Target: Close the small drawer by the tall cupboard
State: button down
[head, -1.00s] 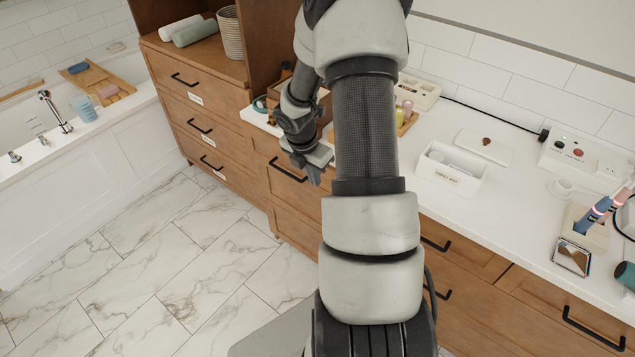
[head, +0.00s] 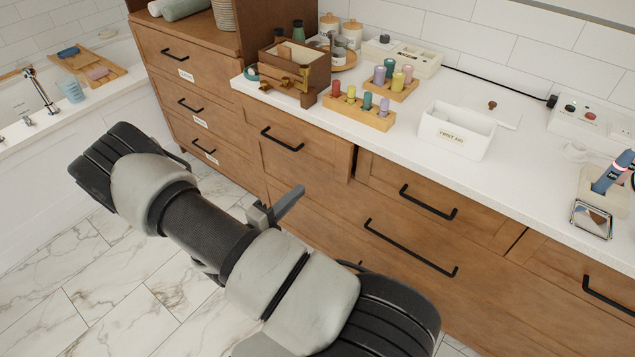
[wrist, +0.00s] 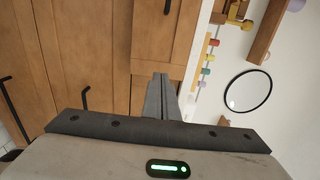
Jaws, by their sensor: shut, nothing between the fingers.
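The small wooden drawer (head: 318,163) sits under the counter, just right of the tall cupboard (head: 205,60), with a black bar handle (head: 282,140). Its front seems to stand slightly proud, with a dark gap along its right edge; how far it is out is hard to tell. My gripper (head: 290,203) is shut and empty, below and in front of this drawer, apart from its handle. In the wrist view my shut fingers (wrist: 160,97) point towards the wooden front (wrist: 150,50), where a dark handle (wrist: 168,48) shows. The drawer's inside is hidden.
The white counter (head: 400,143) holds a wooden box (head: 295,72), peg racks (head: 358,112) and a first aid box (head: 455,132). Neighbouring drawers with bar handles (head: 428,205) lie to the right. Marble floor (head: 110,290) is free at the left, beside the bathtub (head: 60,150).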

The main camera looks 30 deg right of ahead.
jog(key=b, duration=0.2)
send_near(333, 159)
jog(key=x, duration=0.5)
jog(key=shift+d+f, duration=0.1)
jog(key=shift+w+d, duration=0.2)
jog(key=shift+d, duration=0.4)
jog(key=shift+d, duration=0.1)
jog(key=x, duration=0.3)
jog(key=shift+w+d, duration=0.15)
jog(key=shift+d, duration=0.15)
jog(key=shift+w+d+r, duration=0.1)
jog(key=shift+d+r, duration=0.1)
jog(key=shift+d, duration=0.05)
